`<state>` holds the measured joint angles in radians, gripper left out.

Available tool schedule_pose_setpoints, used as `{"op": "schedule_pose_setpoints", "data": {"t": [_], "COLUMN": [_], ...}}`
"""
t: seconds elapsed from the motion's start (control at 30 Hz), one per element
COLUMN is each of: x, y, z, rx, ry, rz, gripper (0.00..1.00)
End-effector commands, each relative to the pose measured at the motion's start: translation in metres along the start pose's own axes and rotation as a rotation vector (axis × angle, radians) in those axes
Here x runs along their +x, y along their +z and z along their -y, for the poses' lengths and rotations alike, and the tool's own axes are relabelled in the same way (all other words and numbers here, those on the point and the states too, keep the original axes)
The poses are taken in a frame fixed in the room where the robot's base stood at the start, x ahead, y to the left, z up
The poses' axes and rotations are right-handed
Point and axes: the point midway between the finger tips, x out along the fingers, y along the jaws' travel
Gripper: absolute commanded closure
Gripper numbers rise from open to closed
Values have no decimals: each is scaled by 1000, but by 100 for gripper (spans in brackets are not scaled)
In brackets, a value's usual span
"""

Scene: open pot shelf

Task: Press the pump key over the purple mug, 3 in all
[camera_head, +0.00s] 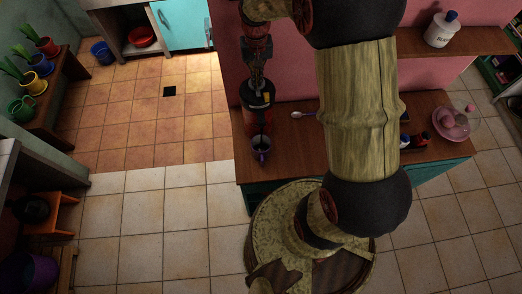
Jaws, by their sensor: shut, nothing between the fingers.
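The purple mug (261,148) stands near the front left corner of the wooden counter (300,150). Just behind it is a dark red and black pump pot (256,118), with its dark spout side toward the mug. My gripper (258,90) points down over the top of the pot, with its fingers together and nothing visible between them. The pump key is hidden or too dark to make out under the fingers. I cannot tell whether the fingertips touch it. The inside of the mug is too small to read.
A spoon (302,114) lies right of the pot. My arm hides the counter's middle. Small jars (421,139) and a clear dome with pink items (456,122) stand at the right. The tiled floor at left is open.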

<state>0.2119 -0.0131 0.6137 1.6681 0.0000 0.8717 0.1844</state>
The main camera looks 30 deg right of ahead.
Motion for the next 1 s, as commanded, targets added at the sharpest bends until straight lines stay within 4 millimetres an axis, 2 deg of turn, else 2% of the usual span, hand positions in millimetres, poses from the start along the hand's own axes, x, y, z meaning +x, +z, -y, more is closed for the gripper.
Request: {"op": "schedule_pose_setpoints", "data": {"t": [0.2, 0.47, 1.0], "x": [8, 6, -22], "y": [1, 1, 1], "z": [0, 0, 0], "rx": [0, 0, 0], "ry": [1, 1, 0], "rz": [3, 3, 2], "gripper": [100, 100, 100]}}
